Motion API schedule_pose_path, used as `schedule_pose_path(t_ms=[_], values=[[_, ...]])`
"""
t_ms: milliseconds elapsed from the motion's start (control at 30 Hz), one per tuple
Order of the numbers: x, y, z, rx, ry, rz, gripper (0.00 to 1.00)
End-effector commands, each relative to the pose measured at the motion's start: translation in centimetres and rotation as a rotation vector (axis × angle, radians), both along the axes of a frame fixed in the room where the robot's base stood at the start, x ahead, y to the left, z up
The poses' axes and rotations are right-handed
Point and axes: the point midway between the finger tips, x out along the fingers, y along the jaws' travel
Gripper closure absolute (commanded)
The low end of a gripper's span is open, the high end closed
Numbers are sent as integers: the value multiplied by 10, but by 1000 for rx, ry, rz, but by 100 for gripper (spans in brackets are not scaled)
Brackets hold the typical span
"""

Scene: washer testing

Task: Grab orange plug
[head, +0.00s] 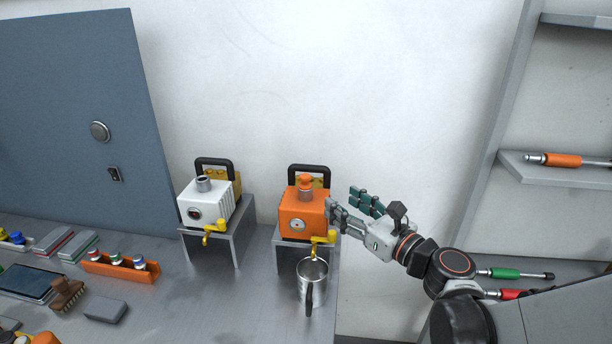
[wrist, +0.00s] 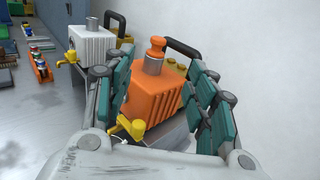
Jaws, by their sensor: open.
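The orange plug (head: 306,181) sits upright on the metal neck on top of the orange machine (head: 292,224). In the wrist view the plug (wrist: 157,46) stands above the orange machine (wrist: 150,97), between and beyond my open fingers. My gripper (head: 348,207) is open and empty at the right side of the orange machine. In the wrist view my gripper's green-padded fingers (wrist: 165,92) spread to the left and right of the machine. The fingers are apart from the plug. Whether they touch the machine's body cannot be told.
A white machine (head: 205,205) stands on a metal stand to the left. Yellow taps (head: 323,239) stick out in front. A steel mug (head: 312,280) stands below the orange machine. Black handles rise behind both machines. A wall is close behind; shelves are at right.

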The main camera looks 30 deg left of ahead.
Motion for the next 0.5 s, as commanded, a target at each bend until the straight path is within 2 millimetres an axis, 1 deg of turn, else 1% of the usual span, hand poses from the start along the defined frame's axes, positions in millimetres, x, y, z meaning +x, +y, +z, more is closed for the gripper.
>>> schedule_pose_path(t_ms=[300, 400, 500], values=[[24, 51, -2, 2, 4, 2, 48], [32, 63, -2, 2, 4, 0, 48], [35, 71, -2, 1, 3, 1, 48]])
